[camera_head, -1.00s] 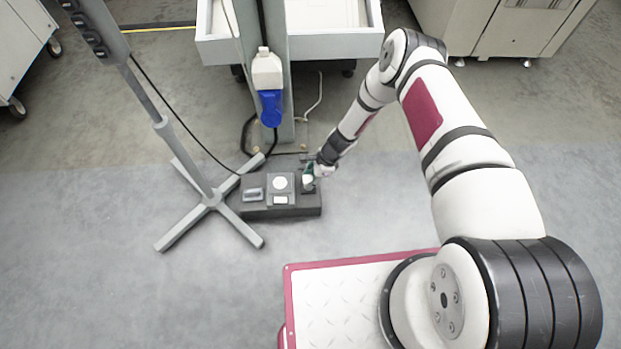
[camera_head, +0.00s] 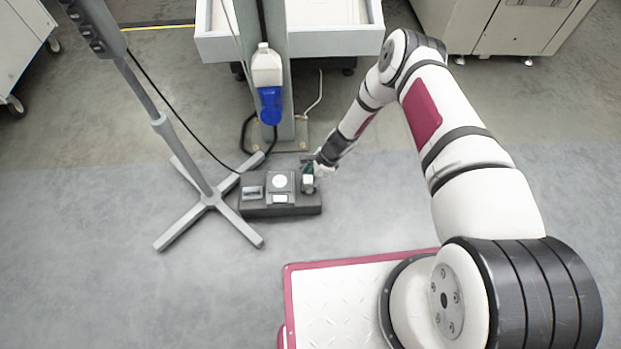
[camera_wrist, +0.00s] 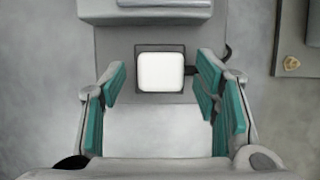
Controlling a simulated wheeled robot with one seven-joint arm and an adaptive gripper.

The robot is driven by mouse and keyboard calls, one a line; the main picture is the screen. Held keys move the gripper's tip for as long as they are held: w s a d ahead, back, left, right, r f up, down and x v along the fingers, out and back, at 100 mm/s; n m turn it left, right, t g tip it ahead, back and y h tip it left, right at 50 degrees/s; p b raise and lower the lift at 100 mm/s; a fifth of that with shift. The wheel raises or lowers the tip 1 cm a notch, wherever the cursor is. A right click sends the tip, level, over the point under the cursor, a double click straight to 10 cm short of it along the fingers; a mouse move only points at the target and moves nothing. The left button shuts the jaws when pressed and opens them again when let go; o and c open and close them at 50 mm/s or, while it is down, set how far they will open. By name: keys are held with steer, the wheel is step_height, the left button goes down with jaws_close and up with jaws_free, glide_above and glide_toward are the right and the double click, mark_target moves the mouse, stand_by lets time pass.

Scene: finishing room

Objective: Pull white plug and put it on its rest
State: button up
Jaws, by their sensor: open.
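A white plug-like body (camera_head: 267,68) with a narrow neck stands upright in a blue socket (camera_head: 270,107) on the grey post. A dark grey box (camera_head: 290,211) lies on the floor below. A small white block (camera_head: 308,183) sits at its right end, beside my gripper (camera_head: 309,171); whether it is a plug or part of the box is unclear. In the wrist view my gripper (camera_wrist: 162,110) is open, its green pads apart. A white square (camera_wrist: 161,71) in a dark frame lies just ahead of the fingertips, and a pale surface shows between the fingers.
A grey cross-footed stand (camera_head: 211,200) is left of the box, its black cable running to the box. The post's bolted base (camera_wrist: 290,62) is close on the right in the wrist view. A white bench (camera_head: 220,48) is behind. Floor right of the box is clear.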

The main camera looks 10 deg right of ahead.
steer(key=shift+r, duration=0.1)
steer(key=v, duration=1.1)
steer(key=shift+d+r, duration=0.15)
steer(key=shift+r, duration=0.25)
